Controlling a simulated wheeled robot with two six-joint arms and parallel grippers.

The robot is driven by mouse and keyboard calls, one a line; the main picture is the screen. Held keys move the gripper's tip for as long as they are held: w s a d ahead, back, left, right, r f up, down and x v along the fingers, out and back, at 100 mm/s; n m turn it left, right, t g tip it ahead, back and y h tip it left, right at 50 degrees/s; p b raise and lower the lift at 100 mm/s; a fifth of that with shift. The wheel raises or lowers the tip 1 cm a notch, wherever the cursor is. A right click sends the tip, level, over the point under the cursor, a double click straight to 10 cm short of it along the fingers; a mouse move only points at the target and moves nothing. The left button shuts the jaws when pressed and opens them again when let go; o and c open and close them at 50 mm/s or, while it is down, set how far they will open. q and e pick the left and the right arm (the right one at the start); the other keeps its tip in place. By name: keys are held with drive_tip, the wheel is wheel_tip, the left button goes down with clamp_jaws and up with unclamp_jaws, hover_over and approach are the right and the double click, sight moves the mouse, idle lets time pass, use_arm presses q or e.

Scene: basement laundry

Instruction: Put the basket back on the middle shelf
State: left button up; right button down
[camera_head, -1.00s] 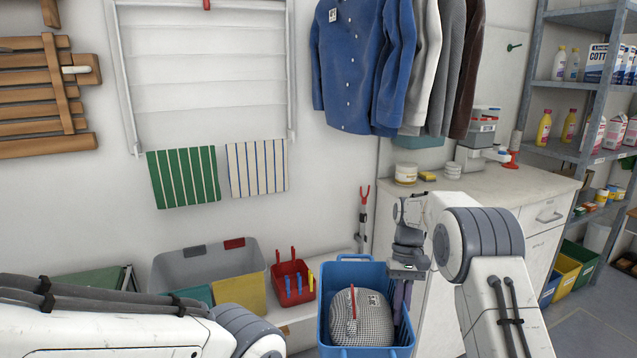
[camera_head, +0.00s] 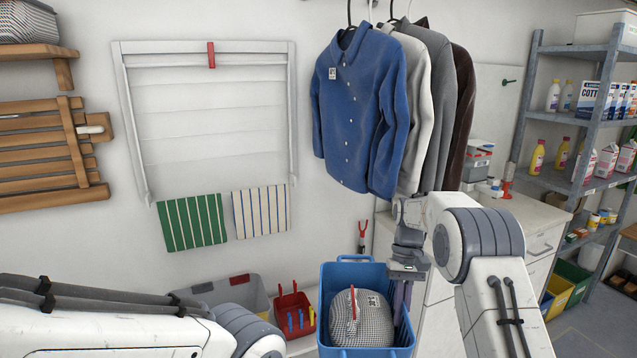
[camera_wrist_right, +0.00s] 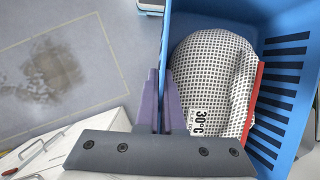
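The blue basket (camera_head: 365,352) is at the bottom centre of the head view. A checked bundle (camera_head: 352,322) with a white label and a red strip lies in it. My right gripper (camera_head: 402,285) is at the basket's right wall. In the right wrist view its purple fingers (camera_wrist_right: 164,112) straddle the wall of the basket (camera_wrist_right: 285,70), one inside and one outside, shut on it. A metal rack (camera_head: 592,120) with several shelves stands at the right. My left arm shows at lower left; its gripper is out of view.
A white counter (camera_head: 535,218) stands between basket and rack. Shirts (camera_head: 360,105) hang above. A grey bin (camera_head: 235,293) and red caddy (camera_head: 294,312) are left of the basket. A wooden shelf (camera_head: 30,50) is on the left wall. Rack shelves hold bottles and cartons.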

drive_tip(key=s+f, duration=1.3)
drive_tip(key=f, duration=0.1)
drive_tip(key=shift+s, duration=0.25)
